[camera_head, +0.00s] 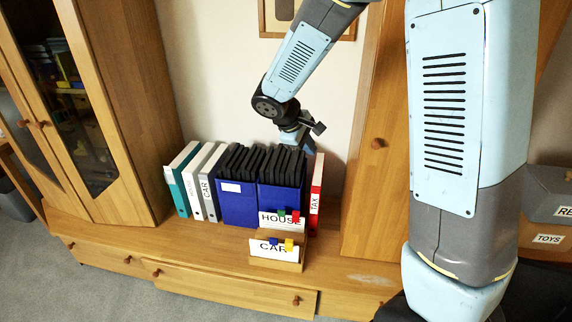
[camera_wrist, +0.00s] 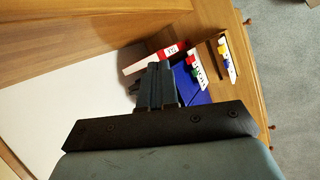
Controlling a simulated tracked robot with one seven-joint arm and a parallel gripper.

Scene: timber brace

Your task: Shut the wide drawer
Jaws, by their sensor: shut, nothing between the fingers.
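The wide drawer (camera_head: 225,291) is the long wooden front with two round knobs, low in the middle of the cabinet in the head view. Its front seems to stand a little out from the cabinet, but the size of the gap is hard to tell. My gripper (camera_head: 308,140) is shut and empty. In the wrist view my gripper (camera_wrist: 157,84) points toward the binders and cabinet top; the drawer front is not clearly seen there.
Blue file boxes (camera_head: 238,205), white binders (camera_head: 210,180) and a red-and-white TAX binder (camera_head: 315,195) stand on the cabinet top. A wooden card box (camera_head: 290,266) stands in front, near the edge above the drawer. A glass-door cupboard (camera_head: 130,100) is at left. Floor (camera_head: 60,285) in front is clear.

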